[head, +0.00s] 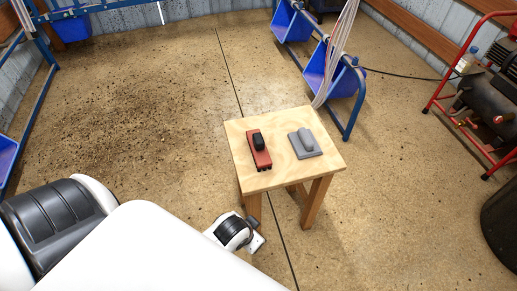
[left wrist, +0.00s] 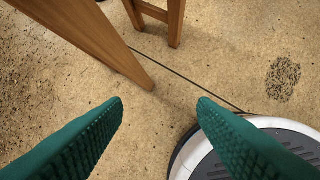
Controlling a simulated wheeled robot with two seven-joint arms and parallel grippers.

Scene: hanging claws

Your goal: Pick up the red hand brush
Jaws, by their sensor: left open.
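The red hand brush (head: 259,150) with a black handle on top lies on a small wooden table (head: 285,178), on the left half of its top. My left arm comes in from the lower left in the head view, and its wrist is low beside the table's front left leg. The left gripper's green fingers (left wrist: 160,105) show in the left wrist view, spread apart with only floor between them. They are below the table top, and the brush is not in that view. My right gripper is in neither view.
A grey hand tool (head: 306,143) lies on the table right of the brush. Table legs (left wrist: 95,40) stand close ahead of the left fingers. Blue bins on a frame (head: 322,70) stand behind; a red-framed compressor (head: 480,95) is at right. Floor left of the table is open.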

